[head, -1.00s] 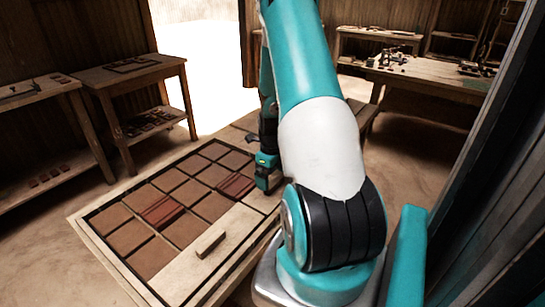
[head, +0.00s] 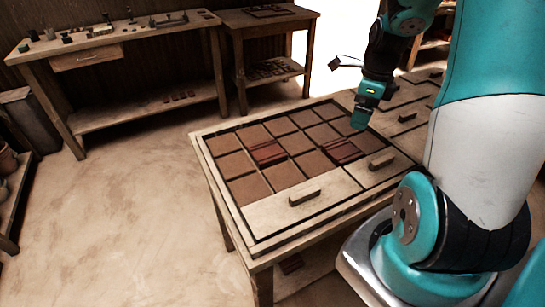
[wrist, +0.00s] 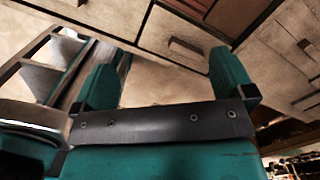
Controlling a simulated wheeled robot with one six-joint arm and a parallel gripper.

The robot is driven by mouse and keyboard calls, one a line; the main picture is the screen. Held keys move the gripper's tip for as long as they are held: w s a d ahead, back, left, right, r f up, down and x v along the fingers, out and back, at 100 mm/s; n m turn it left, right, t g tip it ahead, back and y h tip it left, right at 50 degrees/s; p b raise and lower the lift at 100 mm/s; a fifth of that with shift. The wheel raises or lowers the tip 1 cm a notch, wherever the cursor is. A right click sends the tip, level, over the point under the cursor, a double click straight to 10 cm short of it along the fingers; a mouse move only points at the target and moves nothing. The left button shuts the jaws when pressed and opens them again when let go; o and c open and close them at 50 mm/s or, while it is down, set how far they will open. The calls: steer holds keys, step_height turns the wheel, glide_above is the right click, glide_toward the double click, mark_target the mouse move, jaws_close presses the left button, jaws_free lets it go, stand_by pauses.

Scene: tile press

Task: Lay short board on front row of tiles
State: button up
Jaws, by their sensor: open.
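Brown tiles (head: 235,163) lie in rows in a wooden frame on the table, two of them covered by dark red ones (head: 268,153). Along the front edge lie two pale boards with handle bars: a longer one on the left (head: 275,211) and a shorter one (head: 358,175) to its right. Whether tiles lie under them is hidden. My gripper (head: 359,121) is above the far right part of the frame, apart from both boards. In the wrist view its fingers (wrist: 165,80) are spread and empty, with a board handle (wrist: 186,47) beyond them.
More pale boards with handles (head: 407,117) lie on the surface to the right. A workbench with tools (head: 110,38) and a small side table (head: 265,17) stand behind. The floor left of the table is clear.

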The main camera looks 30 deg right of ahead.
steer(key=a+r+n+y, duration=0.1)
steer(key=a+r+n, duration=0.3)
steer(key=a+n, duration=0.6)
steer(key=a+r+n+y, duration=0.1)
steer(key=a+r+n, duration=0.2)
steer(key=a+n, duration=0.7)
steer(key=s+a+r+n+y, duration=0.1)
steer(key=s+a+r+n, duration=0.1)
steer(key=s+a+n, duration=0.4)
steer(key=s+a+r+n, duration=0.2)
steer(key=s+a+n, duration=0.4)
steer(key=a+n, duration=0.4)
steer(key=shift+s+a+n+g+y, duration=0.2)
steer(key=shift+n+g+y, duration=0.15)
steer(key=shift+n, duration=0.25)
steer(key=shift+w, duration=0.1)
steer(key=shift+c, duration=0.2)
